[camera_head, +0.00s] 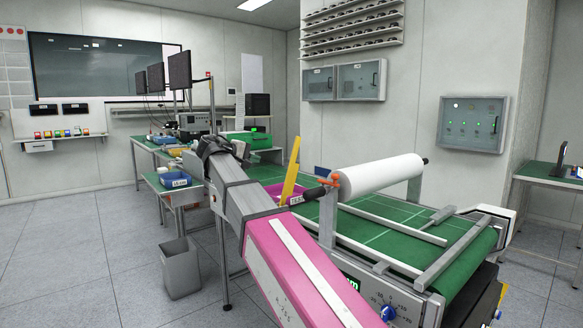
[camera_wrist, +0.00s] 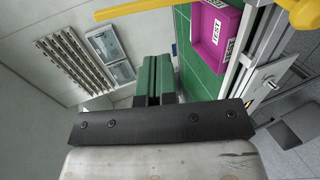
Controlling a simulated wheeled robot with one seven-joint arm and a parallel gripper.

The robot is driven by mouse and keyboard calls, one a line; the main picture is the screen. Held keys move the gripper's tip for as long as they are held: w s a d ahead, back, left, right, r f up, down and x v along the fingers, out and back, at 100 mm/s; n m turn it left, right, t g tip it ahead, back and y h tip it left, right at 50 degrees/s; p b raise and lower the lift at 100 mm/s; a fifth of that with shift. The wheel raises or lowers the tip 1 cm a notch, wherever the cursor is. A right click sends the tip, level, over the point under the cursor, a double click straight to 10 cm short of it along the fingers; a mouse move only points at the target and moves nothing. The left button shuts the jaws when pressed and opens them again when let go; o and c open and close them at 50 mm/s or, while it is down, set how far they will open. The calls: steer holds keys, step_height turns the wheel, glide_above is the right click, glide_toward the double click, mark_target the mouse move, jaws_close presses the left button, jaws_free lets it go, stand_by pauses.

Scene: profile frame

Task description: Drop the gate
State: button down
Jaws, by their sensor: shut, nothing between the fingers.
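The gate appears to be the yellow bar (camera_head: 290,171) beside the green conveyor belt (camera_head: 386,216). In the head view it stands raised, tilted slightly right at its top, and my arm hides part of the area around its foot. In the wrist view a yellow bar (camera_wrist: 152,8) crosses the top edge, partly cut off. My gripper (camera_wrist: 154,60) shows its two green fingers side by side, shut and empty. The fingertips look apart from the yellow bar, which lies above them in the picture. In the head view the fingers cannot be made out.
A magenta bin (camera_wrist: 210,36) labelled TEST sits on the green belt. A white roll (camera_head: 377,175) spans a frame above the belt. A grey waste bin (camera_head: 181,268) stands on the floor at left. The floor farther left is clear.

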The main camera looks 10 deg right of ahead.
steer(key=shift+d, duration=0.1)
steer(key=x, duration=1.4)
